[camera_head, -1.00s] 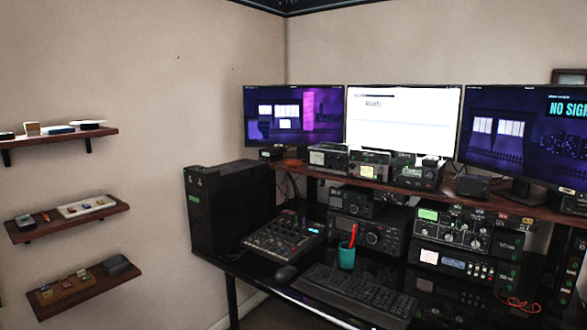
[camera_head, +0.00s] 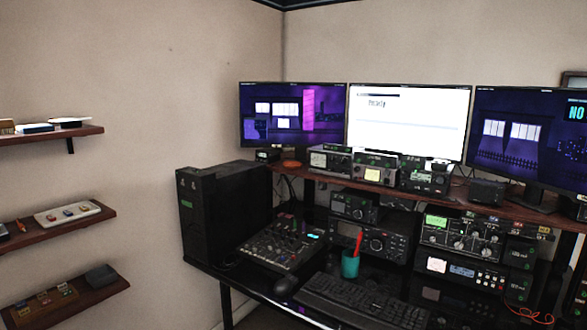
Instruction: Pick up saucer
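A shallow, pale round dish (camera_head: 70,121) that looks like a saucer lies at the right end of the top wall shelf on the left. A small flat orange round thing (camera_head: 291,163) sits on the raised desk shelf below the left monitor. It is too small to tell whether it is a saucer. Neither of my grippers shows in the head view.
Wall shelves (camera_head: 80,216) with small items line the left wall. The desk holds a black computer tower (camera_head: 222,210), a mixer (camera_head: 283,243), a teal cup (camera_head: 350,265), a keyboard (camera_head: 360,298) and several radios. Monitors (camera_head: 405,122) stand behind.

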